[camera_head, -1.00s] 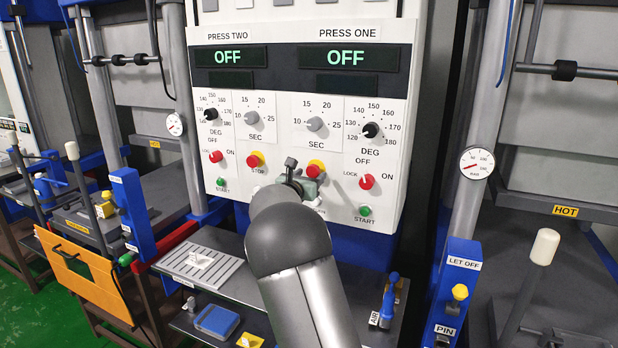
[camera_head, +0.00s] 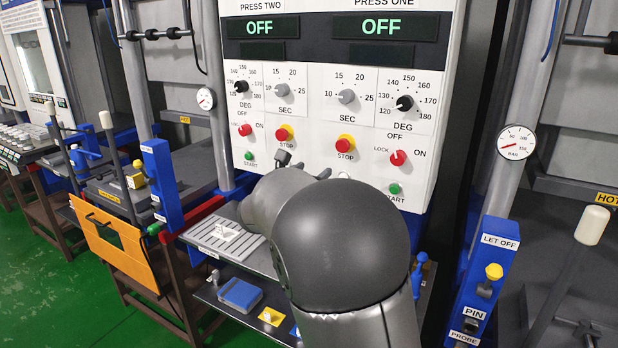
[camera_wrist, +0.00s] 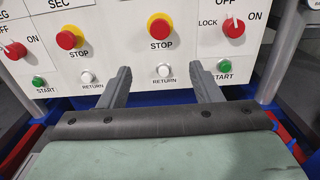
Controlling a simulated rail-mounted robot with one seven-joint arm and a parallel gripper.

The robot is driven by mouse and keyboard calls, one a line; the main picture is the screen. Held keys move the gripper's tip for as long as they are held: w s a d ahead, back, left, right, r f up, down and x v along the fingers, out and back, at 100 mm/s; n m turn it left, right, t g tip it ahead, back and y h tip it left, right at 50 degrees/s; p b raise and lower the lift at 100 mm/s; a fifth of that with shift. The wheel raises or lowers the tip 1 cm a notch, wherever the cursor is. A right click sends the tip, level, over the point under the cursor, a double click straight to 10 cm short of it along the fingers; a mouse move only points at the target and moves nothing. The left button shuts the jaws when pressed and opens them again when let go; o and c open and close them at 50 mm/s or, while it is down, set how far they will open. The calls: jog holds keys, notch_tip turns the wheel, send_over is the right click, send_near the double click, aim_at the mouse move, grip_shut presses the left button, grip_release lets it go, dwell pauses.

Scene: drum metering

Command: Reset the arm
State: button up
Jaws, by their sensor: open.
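My gripper (camera_wrist: 160,88) shows in the wrist view with its two dark fingers spread apart and nothing between them. It points at the lower part of the white press control panel (camera_wrist: 122,47). A red stop button (camera_wrist: 160,28) and a white return button (camera_wrist: 164,70) lie beyond the gap between the fingers. In the head view my arm hides most of the gripper and the bottom middle of the panel (camera_head: 320,122). Both panel displays, under PRESS TWO (camera_head: 261,27) and PRESS ONE (camera_head: 382,26), read OFF.
A slotted grey shelf (camera_head: 215,240) stands below the panel, with a blue block (camera_head: 240,295) on a lower shelf. A blue LET OFF post (camera_head: 487,275) with a yellow knob stands at right. An orange panel (camera_head: 108,240) hangs at left. Green floor is clear at lower left.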

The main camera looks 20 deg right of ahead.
jog(key=shift+s+a, duration=0.25)
jog(key=s+d+f+m+g+y, duration=0.2)
jog(key=s+f+m+g, duration=0.2)
jog(key=s+f+m, duration=0.45)
jog(key=s+d+f+m+g+y, duration=0.25)
jog(key=s+m+g, duration=0.25)
jog(key=s, duration=0.7)
jog(key=s+a+f+m+g+y, duration=0.1)
jog(key=s+a+f+m+y, duration=0.3)
jog(key=s+a+m, duration=0.2)
jog(key=s+a+f+m+g+y, duration=0.1)
jog(key=s+a+f+m+y, duration=0.4)
jog(key=s, duration=0.6)
jog(key=shift+s+a+m+g, duration=0.3)
jog(key=shift+a+m+g, duration=0.1)
jog(key=shift+a+m, duration=0.7)
jog(key=shift+n, duration=0.25)
jog(key=shift+c, duration=0.2)
